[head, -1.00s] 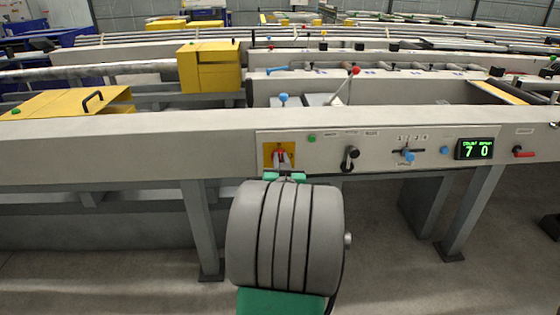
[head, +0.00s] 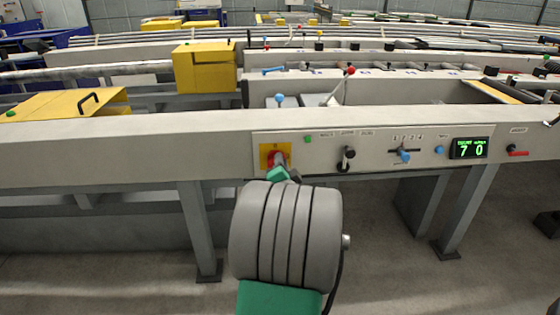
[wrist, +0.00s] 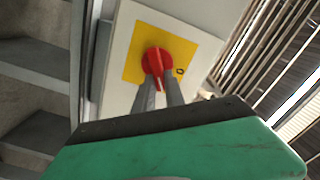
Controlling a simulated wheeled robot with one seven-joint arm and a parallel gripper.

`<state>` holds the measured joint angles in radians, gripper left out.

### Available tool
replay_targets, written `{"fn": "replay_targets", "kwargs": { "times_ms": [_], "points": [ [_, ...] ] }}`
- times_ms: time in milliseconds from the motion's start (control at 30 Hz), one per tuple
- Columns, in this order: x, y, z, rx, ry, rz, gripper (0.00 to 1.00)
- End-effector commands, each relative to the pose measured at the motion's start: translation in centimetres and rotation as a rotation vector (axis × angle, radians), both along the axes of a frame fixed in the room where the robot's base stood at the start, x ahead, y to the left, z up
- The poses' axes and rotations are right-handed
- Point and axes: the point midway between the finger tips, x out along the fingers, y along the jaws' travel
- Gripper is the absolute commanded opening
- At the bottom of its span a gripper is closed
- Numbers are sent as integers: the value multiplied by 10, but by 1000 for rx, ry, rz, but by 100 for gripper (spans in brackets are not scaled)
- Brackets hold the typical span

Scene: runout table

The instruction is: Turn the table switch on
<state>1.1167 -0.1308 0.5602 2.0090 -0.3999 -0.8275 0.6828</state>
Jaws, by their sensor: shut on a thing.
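The table switch is a red rotary knob (wrist: 155,62) on a yellow square plate (wrist: 180,38) on the pale front panel. In the head view the yellow plate (head: 266,152) shows at the panel's left end, with the red knob mostly hidden behind my gripper. My gripper (wrist: 160,90) is shut on the red knob, with a grey finger on each side of its handle. In the head view my gripper (head: 282,172) is tilted at the plate. A dark mark shows on the plate beside the knob in the wrist view.
Right of the switch on the same panel are a black-knobbed lever (head: 347,157), a blue-knobbed selector (head: 403,155), a green-digit display (head: 469,148) reading 70 and a red handle (head: 518,152). A small green button (head: 308,139) sits just right of the switch. Table legs (head: 200,230) stand below.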

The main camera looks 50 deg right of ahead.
Motion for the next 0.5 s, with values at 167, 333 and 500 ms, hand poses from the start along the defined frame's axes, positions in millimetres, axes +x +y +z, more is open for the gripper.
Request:
{"fn": "replay_targets", "kwargs": {
  "times_ms": [167,333,500],
  "points": [
    [-2,-1,-3,111,-120,-3,0],
    [-3,-2,-5,211,-233,-3,0],
    [-4,-2,-7,291,-327,-3,0]
  ]
}}
